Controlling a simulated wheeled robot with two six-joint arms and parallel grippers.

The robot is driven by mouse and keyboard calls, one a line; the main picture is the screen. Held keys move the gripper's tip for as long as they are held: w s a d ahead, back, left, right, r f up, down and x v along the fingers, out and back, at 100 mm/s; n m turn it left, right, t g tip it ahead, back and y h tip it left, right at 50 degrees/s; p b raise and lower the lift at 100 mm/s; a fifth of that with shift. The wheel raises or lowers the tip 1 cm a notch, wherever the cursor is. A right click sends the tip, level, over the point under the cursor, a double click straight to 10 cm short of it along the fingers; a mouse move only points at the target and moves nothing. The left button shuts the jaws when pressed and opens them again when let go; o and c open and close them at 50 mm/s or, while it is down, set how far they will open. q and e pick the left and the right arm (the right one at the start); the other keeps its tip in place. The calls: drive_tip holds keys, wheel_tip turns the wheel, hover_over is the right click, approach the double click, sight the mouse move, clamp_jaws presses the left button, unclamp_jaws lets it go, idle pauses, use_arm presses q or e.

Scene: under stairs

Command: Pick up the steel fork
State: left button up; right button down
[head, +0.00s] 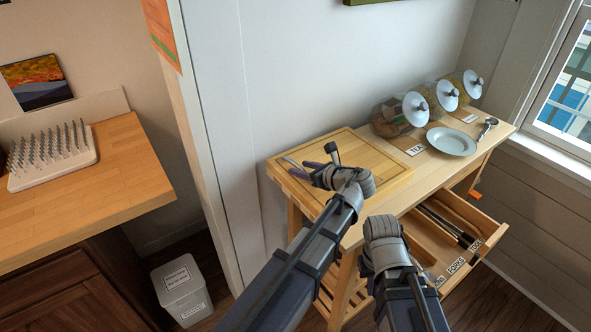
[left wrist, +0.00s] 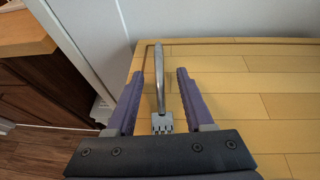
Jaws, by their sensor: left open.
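The steel fork (left wrist: 159,80) lies on the wooden board (left wrist: 240,85) in the left wrist view. Its handle points away from me and its tines are close to my gripper's base. My left gripper (left wrist: 157,75) is open, with one purple finger on each side of the fork. The fingers look clear of it. In the head view, my left gripper (head: 302,169) is low over the left part of the board (head: 385,170), and the fork's handle end (head: 289,161) shows beyond it. My right arm's wrist shows in front of the table, but its fingers are hidden.
An open drawer (head: 462,222) with labelled compartments, one reading FORKS, juts from the table below. A plate (head: 451,141), a spoon (head: 487,128) and several glass jars (head: 400,115) stand at right. A counter with a spiked rack (head: 50,155) and a white bin (head: 183,290) are at left.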

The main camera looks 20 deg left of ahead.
sight(303, 169)
use_arm(q)
drive_tip(key=shift+d+r, duration=0.1)
drive_tip(key=shift+c, duration=0.4)
drive_tip(key=c, duration=0.3)
clamp_jaws()
drive_tip(key=shift+r, duration=0.1)
wheel_tip(303, 169, up, 10)
drive_tip(key=p, duration=1)
